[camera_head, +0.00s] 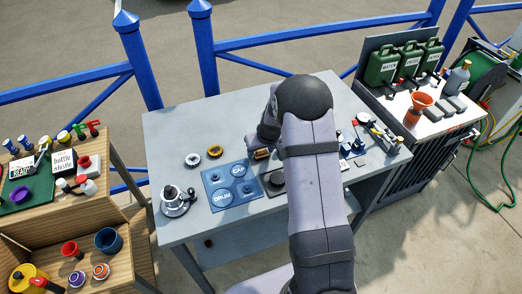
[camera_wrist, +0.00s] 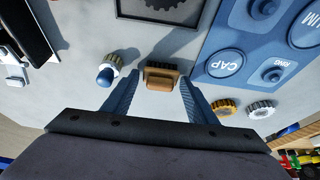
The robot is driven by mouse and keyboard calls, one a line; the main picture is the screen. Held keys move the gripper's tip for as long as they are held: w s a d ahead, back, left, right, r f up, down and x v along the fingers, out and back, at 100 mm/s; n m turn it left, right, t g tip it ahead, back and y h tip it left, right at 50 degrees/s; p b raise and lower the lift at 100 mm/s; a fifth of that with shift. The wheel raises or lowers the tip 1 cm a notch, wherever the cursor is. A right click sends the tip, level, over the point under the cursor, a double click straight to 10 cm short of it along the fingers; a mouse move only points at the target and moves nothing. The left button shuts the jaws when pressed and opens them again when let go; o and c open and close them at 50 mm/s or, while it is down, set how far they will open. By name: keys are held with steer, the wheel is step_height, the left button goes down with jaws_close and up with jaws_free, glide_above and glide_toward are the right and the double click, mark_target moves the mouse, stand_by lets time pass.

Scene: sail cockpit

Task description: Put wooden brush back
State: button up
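The wooden brush (camera_wrist: 160,78) is a small tan block with a dark strip along its far edge. It sits on the grey table (camera_head: 170,130), and it also shows in the head view (camera_head: 261,154) just below my gripper's hand. My gripper (camera_wrist: 159,82) is open in the wrist view, with one finger on each side of the brush. A narrow gap shows between the brush and each finger. My arm hides part of the tabletop in the head view, and my fingertips are hard to make out there.
A blue mat (camera_head: 232,186) with labelled spots, such as CAP and DRUM, lies beside the brush. A gold ring (camera_head: 215,151), a silver ring (camera_head: 193,159) and a winch-like metal part (camera_head: 177,200) stand to the left. A blue-tipped piece (camera_wrist: 105,76) is near the left finger.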

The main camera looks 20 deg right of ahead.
steer(key=shift+o, duration=0.3)
steer(key=shift+r, duration=0.15)
steer(key=shift+s+r, duration=0.15)
steer(key=shift+r, duration=0.3)
steer(key=b+v, duration=0.2)
steer(key=v, duration=0.9)
steer(key=s+a+f+g, duration=0.1)
steer(key=s+a, duration=0.4)
steer(key=s, duration=0.8)
steer(key=s+a+f+g, duration=0.1)
steer(key=s+a+g, duration=0.2)
steer(key=s, duration=1)
steer(key=shift+a+f+g, duration=0.2)
steer(key=shift+a+g, duration=0.1)
steer(key=shift+a, duration=0.7)
